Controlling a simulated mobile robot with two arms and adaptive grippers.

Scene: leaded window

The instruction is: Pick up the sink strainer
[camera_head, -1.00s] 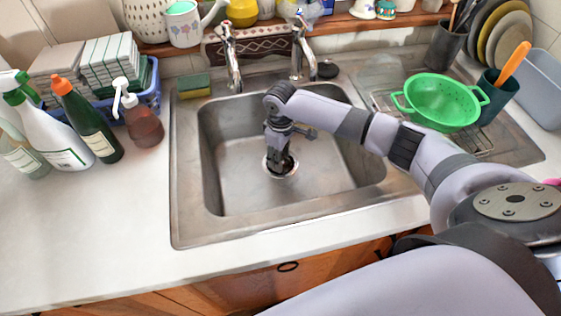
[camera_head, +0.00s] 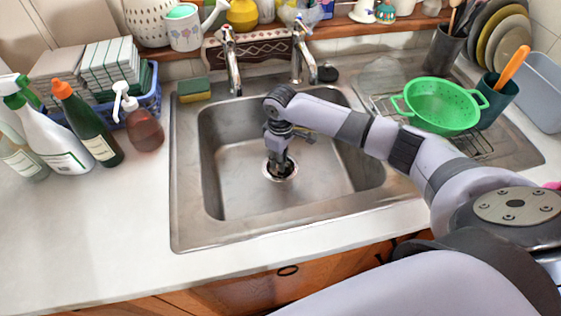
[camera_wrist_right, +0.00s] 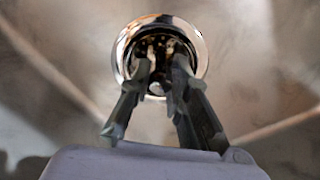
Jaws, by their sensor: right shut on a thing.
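The sink strainer (camera_wrist_right: 160,25) is a shiny round metal piece with a dark, holed inside. In the head view it shows as a ring (camera_head: 293,173) at the drain in the middle of the sink floor, partly hidden by my gripper. My right gripper (camera_head: 280,172) reaches straight down into the basin at it. In the wrist view the right fingers (camera_wrist_right: 160,75) reach into the strainer's middle and are shut on it; the exact contact is hard to make out. I cannot tell whether the strainer is clear of the drain. My left gripper is not in view.
The steel sink basin (camera_head: 235,190) is otherwise empty around my arm. Two taps (camera_head: 233,62) stand behind it, with a sponge (camera_head: 194,90) at back left. Bottles (camera_head: 88,125) stand left. A green colander (camera_head: 440,104) sits on the right drainboard. The front-left counter (camera_head: 100,230) is clear.

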